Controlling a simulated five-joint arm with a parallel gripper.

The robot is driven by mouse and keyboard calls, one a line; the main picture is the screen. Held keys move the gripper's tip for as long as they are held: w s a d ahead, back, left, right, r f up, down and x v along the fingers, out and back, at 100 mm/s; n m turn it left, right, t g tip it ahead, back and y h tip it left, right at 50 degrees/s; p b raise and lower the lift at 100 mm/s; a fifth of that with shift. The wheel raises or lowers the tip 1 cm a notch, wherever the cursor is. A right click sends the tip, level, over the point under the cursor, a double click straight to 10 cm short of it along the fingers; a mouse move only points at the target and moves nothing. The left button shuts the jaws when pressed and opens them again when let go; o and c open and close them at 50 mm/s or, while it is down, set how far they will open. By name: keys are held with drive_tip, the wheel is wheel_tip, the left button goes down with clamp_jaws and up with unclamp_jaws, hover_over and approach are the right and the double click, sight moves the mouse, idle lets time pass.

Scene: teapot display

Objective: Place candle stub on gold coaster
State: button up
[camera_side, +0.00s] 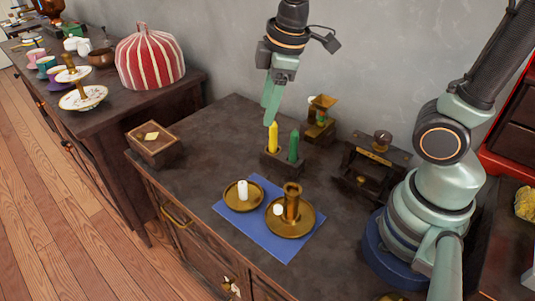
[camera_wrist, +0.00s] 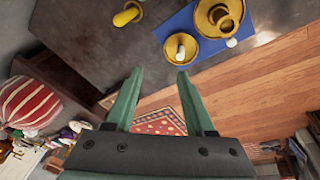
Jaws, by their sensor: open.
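A white candle stub (camera_side: 242,189) stands upright on the gold coaster (camera_side: 231,203), at the left of a blue mat (camera_side: 291,248). In the wrist view, the gold coaster (camera_wrist: 169,56) lies beyond my fingers, with a pale stub (camera_wrist: 181,51) seen from above on it. My gripper (camera_side: 269,112) is open and empty, raised behind the mat and close to a yellow candle (camera_side: 273,137). Its two fingers stand apart in the wrist view (camera_wrist: 160,75), with nothing between them.
A brass candlestick (camera_side: 292,203) stands on the mat's right, with a small white piece (camera_side: 278,210) beside it. A green candle (camera_side: 293,145) stands beside the yellow one in a dark holder. A wooden box (camera_side: 154,147) sits at the left edge. The cabinet top between is clear.

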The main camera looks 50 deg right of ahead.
drive_tip(key=s+d+r+m+t, duration=0.2)
drive_tip(key=s+d+r+m, duration=0.1)
drive_tip(key=m, duration=0.6)
drive_tip(key=shift+s+d+r+m+t, duration=0.25)
drive_tip(key=shift+s+d+t, duration=0.2)
drive_tip(key=shift+d, duration=0.6)
